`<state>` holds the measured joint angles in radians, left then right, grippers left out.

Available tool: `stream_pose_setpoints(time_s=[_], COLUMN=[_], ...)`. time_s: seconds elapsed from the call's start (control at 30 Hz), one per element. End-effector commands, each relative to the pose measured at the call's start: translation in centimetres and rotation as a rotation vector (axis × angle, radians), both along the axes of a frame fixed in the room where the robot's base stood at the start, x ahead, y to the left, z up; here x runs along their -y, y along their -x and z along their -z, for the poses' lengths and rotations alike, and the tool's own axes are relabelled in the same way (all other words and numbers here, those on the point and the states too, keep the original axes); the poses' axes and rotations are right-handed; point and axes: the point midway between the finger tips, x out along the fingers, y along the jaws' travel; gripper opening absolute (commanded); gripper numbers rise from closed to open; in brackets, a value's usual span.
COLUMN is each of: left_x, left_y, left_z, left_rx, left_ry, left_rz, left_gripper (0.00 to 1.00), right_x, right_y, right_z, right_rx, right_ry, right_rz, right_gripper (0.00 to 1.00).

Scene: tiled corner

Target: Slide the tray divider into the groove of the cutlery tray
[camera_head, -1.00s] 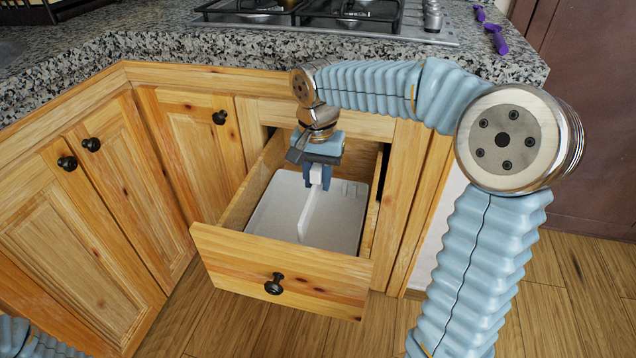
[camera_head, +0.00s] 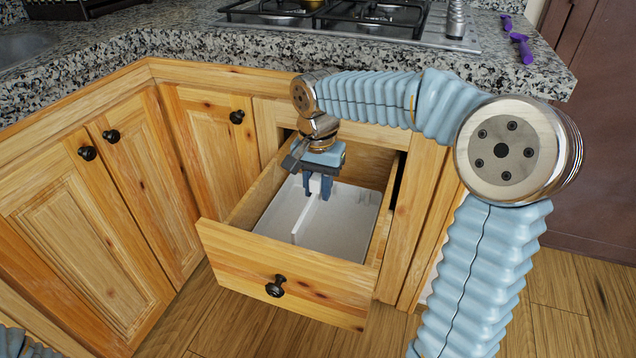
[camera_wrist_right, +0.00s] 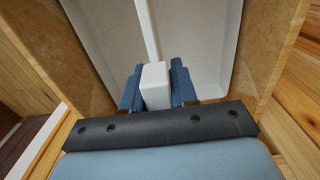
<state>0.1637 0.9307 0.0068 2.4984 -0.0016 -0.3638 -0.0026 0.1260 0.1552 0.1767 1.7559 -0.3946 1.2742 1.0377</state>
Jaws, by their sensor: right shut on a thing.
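The white cutlery tray (camera_head: 345,222) lies inside the open wooden drawer (camera_head: 285,272). The white tray divider (camera_head: 303,222) runs lengthwise down the tray, its near end close to the drawer front. My right gripper (camera_head: 318,190) is over the tray, pointing down, shut on the block-like grip of the divider. In the right wrist view the grip (camera_wrist_right: 155,84) sits between the blue fingers, and the thin strip (camera_wrist_right: 147,32) runs away from it along the tray. I cannot tell whether the divider's lower edge is in the groove. My left gripper is out of view.
The drawer's side walls (camera_head: 262,197) stand close around the tray. Above the drawer is a granite counter (camera_head: 200,90) with a gas hob (camera_head: 350,20). Closed cabinet doors (camera_head: 140,180) stand at left. Purple objects (camera_head: 522,47) lie on the counter at right.

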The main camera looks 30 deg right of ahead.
Motion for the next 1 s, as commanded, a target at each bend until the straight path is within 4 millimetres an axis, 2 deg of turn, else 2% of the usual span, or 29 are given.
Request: stream_pose_setpoints(time_s=[0.1, 0.33, 1.0], left_x=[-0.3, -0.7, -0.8], left_y=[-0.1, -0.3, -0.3], left_z=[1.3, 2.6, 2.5], left_rx=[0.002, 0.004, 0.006], left_ry=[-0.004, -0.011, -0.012], left_rz=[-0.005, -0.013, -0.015], left_gripper=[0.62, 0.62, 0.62], right_x=[0.0, 0.0, 0.0], right_y=[0.0, 0.0, 0.0], right_z=[1.7, 3.6, 3.8], right_rx=[-0.001, 0.000, 0.000], right_ry=[0.001, 0.000, 0.000], right_rz=[0.000, -0.001, -0.001], right_gripper=[0.00, 0.00, 0.00])
